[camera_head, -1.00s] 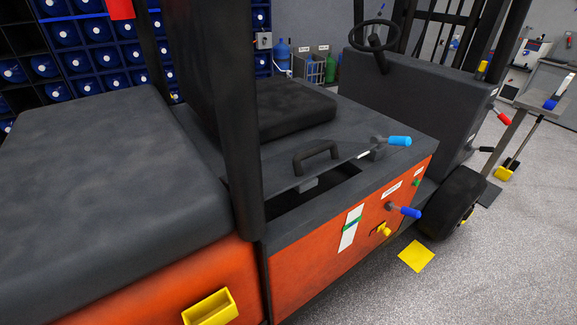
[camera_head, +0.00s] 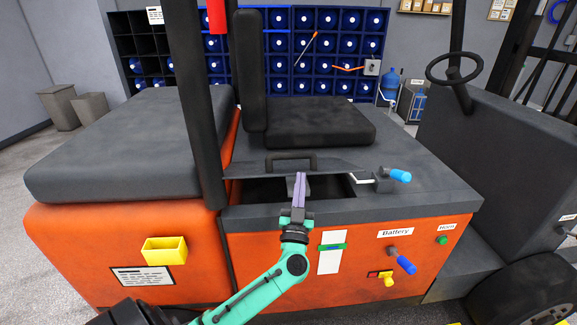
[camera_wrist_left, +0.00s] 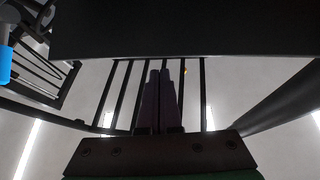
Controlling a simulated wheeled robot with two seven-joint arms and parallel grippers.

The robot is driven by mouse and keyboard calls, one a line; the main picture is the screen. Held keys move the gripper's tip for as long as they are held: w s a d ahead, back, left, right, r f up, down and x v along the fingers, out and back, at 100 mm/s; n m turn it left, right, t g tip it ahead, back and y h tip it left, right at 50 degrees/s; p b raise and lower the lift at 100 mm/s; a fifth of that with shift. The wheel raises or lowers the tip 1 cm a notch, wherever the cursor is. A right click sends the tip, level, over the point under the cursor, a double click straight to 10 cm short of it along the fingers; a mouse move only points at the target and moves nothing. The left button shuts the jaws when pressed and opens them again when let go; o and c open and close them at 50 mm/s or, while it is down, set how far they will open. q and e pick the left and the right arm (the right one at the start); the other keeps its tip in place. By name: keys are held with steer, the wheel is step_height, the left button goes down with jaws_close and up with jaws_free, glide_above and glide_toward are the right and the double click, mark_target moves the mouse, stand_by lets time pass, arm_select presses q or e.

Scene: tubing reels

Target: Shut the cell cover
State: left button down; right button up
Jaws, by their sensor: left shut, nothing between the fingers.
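The cell cover (camera_head: 240,169) is a dark grey panel with a black bar handle (camera_head: 291,160) on the truck's top deck. It stands partly raised, with a dark opening (camera_head: 330,187) showing below its front edge. My left gripper (camera_head: 299,177) points up at the front of this opening, just below the handle in the picture. Its purple fingers are shut and empty; whether they touch the cover is unclear. In the left wrist view the fingers (camera_wrist_left: 160,92) point toward a dark slab (camera_wrist_left: 180,30), likely the cover. My right gripper is not in view.
A light blue-handled lever (camera_head: 400,175) stands right of the opening. The black seat (camera_head: 318,124) is behind, and a dark post (camera_head: 197,110) rises at the left. The orange front panel carries a blue knob (camera_head: 406,265) and a yellow one (camera_head: 389,281).

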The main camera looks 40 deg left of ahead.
arm_select(q)
step_height(320, 180, up, 4)
steer(key=s+a+n+g+y, duration=0.1)
steer(key=s+n+g+y, duration=0.1)
steer(key=n+g+y, duration=0.2)
step_height(320, 180, up, 4)
steer(key=p, duration=0.2)
glide_above(290, 171)
steer(key=shift+a+r, duration=0.1)
steer(key=shift+a, duration=0.05)
step_height(290, 171, down, 3)
steer(key=shift+w+f+b, duration=0.1)
steer(key=shift+f+b, duration=0.1)
steer(key=shift+b, duration=0.15)
steer(key=shift+f, duration=0.3)
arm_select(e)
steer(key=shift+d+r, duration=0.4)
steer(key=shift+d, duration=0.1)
